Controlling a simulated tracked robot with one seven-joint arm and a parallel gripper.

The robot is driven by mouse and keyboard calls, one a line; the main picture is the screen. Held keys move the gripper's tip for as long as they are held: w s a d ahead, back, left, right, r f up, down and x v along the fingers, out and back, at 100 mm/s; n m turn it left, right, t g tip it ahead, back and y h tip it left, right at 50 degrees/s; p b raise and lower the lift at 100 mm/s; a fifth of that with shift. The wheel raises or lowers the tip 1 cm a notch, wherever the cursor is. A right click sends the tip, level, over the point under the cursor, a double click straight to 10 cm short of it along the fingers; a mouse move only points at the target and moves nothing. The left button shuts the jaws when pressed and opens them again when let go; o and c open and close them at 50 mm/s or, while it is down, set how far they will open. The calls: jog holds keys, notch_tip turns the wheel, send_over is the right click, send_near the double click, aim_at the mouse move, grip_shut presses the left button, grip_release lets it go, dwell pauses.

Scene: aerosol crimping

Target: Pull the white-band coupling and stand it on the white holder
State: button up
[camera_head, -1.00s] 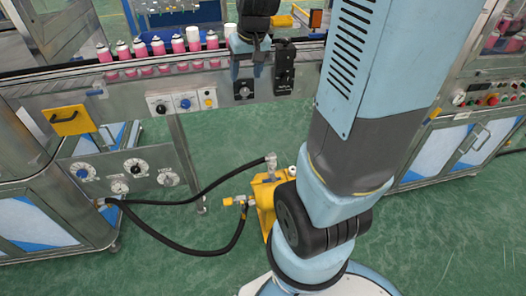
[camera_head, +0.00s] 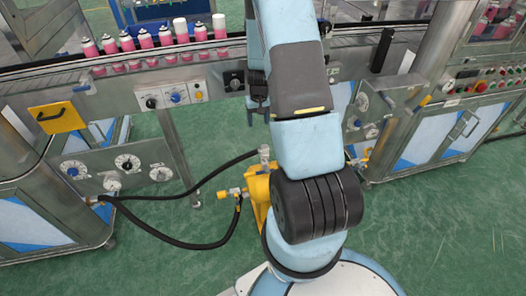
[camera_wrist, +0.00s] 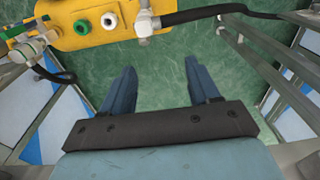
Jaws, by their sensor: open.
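In the wrist view my gripper (camera_wrist: 159,68) is open and empty, its two blue fingers apart over bare green floor. A yellow block (camera_wrist: 75,32) lies beyond the fingers at the top left. It carries a green ring holder (camera_wrist: 82,27) and a white ring holder (camera_wrist: 109,20). A pale metal coupling (camera_wrist: 147,24) with a black hose is at the block's right end; I cannot clearly make out its band. A green-banded coupling (camera_wrist: 36,45) is at the left end. In the head view the yellow stand (camera_head: 257,196) is partly hidden by my arm.
Black hoses (camera_head: 175,243) run from the left machine to the stand. A conveyor (camera_head: 190,62) with pink cans crosses the back. Machine frames (camera_wrist: 290,95) rise at the right of the wrist view. Open green floor lies between the machines.

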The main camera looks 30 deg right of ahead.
send_over(264, 146)
jog(key=shift+g, duration=0.3)
notch_tip(264, 146, down, 7)
jog(key=shift+d+f, duration=0.1)
jog(key=shift+f, duration=0.05)
jog(key=shift+f, duration=0.1)
jog(key=shift+f, duration=4.35)
jog(key=shift+c, duration=0.2)
grip_shut()
jog(key=shift+r, duration=0.15)
jog(key=shift+r, duration=2.65)
